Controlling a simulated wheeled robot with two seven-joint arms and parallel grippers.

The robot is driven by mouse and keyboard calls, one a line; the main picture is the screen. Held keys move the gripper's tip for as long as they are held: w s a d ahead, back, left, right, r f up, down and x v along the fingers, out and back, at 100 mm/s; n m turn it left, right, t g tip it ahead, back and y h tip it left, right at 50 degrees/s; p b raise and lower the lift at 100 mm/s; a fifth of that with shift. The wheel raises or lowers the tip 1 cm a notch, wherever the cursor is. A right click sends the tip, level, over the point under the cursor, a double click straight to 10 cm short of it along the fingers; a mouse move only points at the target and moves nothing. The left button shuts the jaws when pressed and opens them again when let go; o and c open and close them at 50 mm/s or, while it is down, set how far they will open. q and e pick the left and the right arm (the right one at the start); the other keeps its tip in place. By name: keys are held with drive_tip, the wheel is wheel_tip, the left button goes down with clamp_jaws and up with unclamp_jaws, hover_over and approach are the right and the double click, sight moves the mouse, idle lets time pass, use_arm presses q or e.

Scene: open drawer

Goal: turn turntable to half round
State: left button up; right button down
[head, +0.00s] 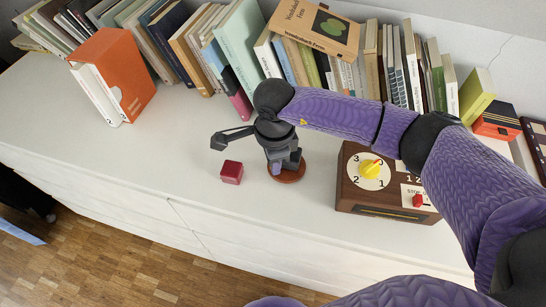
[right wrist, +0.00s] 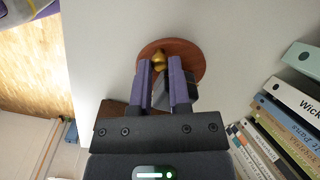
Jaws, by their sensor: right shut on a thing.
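The turntable (head: 289,177) is a round reddish-brown disc on the white cabinet top, mostly covered by my right gripper (head: 285,164) in the head view. In the right wrist view the turntable (right wrist: 193,55) shows as a disc with a small gold piece (right wrist: 160,58) on it, by my fingertips. My right gripper (right wrist: 160,70) points down over the disc, with its purple fingers shut on a part of the turntable. A grey block (right wrist: 162,96) shows between and behind the fingers. The exact part gripped is partly hidden. My left gripper is not in view.
A red cube (head: 231,171) lies left of the turntable. A wooden box (head: 350,190) with a yellow dial knob (head: 370,169) and a red switch (head: 417,201) stands to the right. Books (head: 240,48) line the back. The white top (head: 130,160) is clear at left.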

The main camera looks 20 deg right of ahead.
drive_tip(key=shift+s+d+n+b, duration=0.1)
drive_tip(key=shift+s+n+b, duration=0.1)
drive_tip(key=shift+n, duration=0.55)
drive_tip(key=shift+s+d+n+b, duration=0.1)
drive_tip(key=shift+s+n, duration=0.05)
drive_tip(key=shift+n, duration=0.6)
drive_tip(key=shift+s+d+n+b, duration=0.1)
drive_tip(key=shift+s+n+b, duration=0.1)
drive_tip(key=shift+n, duration=0.5)
drive_tip(key=shift+s+d+n+b, duration=0.1)
drive_tip(key=shift+n+b, duration=0.05)
drive_tip(key=shift+n, duration=0.55)
drive_tip(key=shift+s+n, duration=0.1)
drive_tip(key=shift+n, duration=0.4)
drive_tip(key=shift+s+d+n+b, duration=0.15)
drive_tip(key=shift+n+b, duration=0.15)
drive_tip(key=shift+n, duration=0.2)
drive_tip(key=c, duration=0.6)
unclamp_jaws()
